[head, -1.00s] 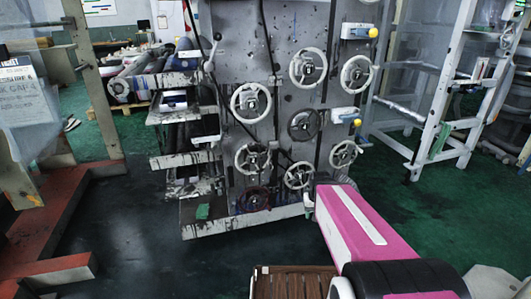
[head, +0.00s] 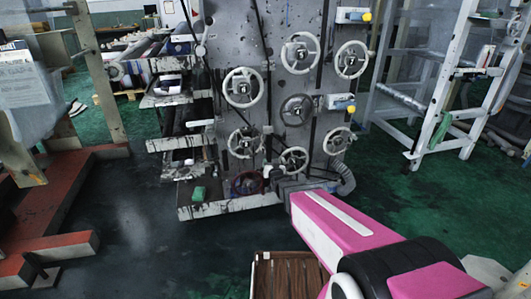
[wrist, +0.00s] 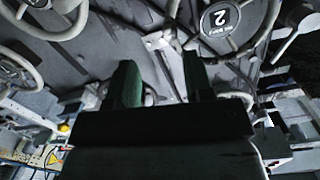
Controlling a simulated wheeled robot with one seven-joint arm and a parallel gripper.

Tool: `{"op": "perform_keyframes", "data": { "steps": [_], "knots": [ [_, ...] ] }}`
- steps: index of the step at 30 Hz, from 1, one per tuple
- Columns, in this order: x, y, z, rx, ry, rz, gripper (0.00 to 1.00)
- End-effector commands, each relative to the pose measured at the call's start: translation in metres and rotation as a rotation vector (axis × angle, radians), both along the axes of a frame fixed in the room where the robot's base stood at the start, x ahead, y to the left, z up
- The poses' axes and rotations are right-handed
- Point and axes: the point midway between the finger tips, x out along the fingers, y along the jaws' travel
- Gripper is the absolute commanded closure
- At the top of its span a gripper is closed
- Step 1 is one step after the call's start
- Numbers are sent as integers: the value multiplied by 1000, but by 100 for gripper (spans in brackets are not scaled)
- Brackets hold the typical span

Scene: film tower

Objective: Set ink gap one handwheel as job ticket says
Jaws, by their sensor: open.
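Several round handwheels are on the grey machine panel (head: 275,30). Grey wheels with badges include one at left (head: 242,87), one at top (head: 301,49) and one at right (head: 352,59); their small numbers are hard to read here. A lower middle wheel (head: 293,160) is close to my arm's grey end. A printed sheet, possibly the job ticket (head: 22,85), is at the left edge; its text is too blurred to read. In the wrist view my gripper (wrist: 160,62) is open, with two green fingers apart and nothing between them.
A dark red wheel (head: 247,184) and a green block (head: 198,194) are low on the machine. Yellow-knobbed levers (head: 350,106) stick out at right. A white frame rack (head: 440,125) stands farther right.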

Motion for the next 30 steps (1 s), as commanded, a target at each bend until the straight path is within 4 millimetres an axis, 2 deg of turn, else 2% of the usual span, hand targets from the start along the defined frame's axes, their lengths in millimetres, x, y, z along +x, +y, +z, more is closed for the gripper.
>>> {"op": "perform_keyframes", "data": {
  "steps": [3, 11, 17, 24, 30],
  "knots": [
    [2, 9, 4, 23, -57, 14, 53],
    [14, 14, 5, 29, -71, 16, 53],
    [41, 22, 4, 29, -71, 16, 53],
    [83, 34, 4, 29, -70, 17, 53],
    [103, 40, 5, 29, -70, 17, 53]
  ]
}}
